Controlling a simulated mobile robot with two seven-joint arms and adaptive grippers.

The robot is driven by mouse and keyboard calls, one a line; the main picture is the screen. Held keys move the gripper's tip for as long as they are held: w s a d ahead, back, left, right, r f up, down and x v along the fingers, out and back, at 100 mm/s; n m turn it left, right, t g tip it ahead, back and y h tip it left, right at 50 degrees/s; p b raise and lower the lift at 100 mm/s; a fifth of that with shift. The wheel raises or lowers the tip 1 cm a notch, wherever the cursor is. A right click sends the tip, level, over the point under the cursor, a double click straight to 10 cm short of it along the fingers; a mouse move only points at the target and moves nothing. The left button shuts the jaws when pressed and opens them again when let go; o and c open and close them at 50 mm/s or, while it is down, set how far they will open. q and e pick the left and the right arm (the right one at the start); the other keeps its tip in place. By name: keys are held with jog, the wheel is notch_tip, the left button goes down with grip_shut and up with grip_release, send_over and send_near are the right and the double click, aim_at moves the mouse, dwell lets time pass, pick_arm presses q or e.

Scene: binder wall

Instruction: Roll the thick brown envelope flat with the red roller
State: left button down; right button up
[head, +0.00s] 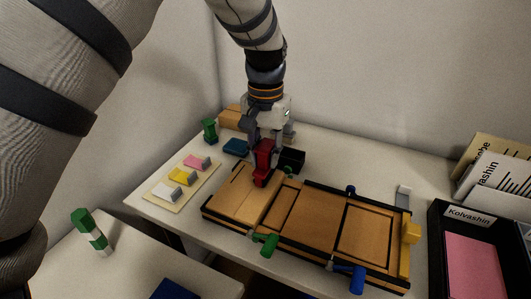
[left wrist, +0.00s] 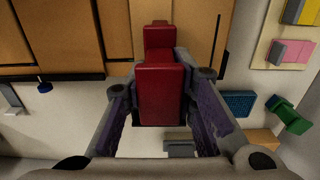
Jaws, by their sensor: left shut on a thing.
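My left gripper (head: 264,143) is shut on the red roller (head: 263,164), holding it upright over the left part of a wooden board (head: 318,226). In the left wrist view the red roller (left wrist: 160,92) sits between the two fingers. Several flat brown panels lie on the board. The lighter one under the roller (head: 237,201) may be the thick brown envelope, but I cannot tell it surely from the board. Whether the roller touches it is also unclear. My right gripper is not in view.
Green (head: 264,243) and blue (head: 348,277) handles stick out from the board's front. A card with pink, yellow and white clips (head: 182,179) lies left. A black tray marked Kolvashin (head: 436,245) stands right. A small black box (head: 291,160) is behind the roller.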

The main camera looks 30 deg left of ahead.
pick_arm(q)
jog(key=shift+d+f, duration=0.1)
jog(key=shift+d, duration=0.8)
jog(key=shift+a, duration=0.15)
jog(key=shift+a, duration=0.9)
jog(key=shift+f, duration=0.1)
jog(key=shift+r, duration=3.65)
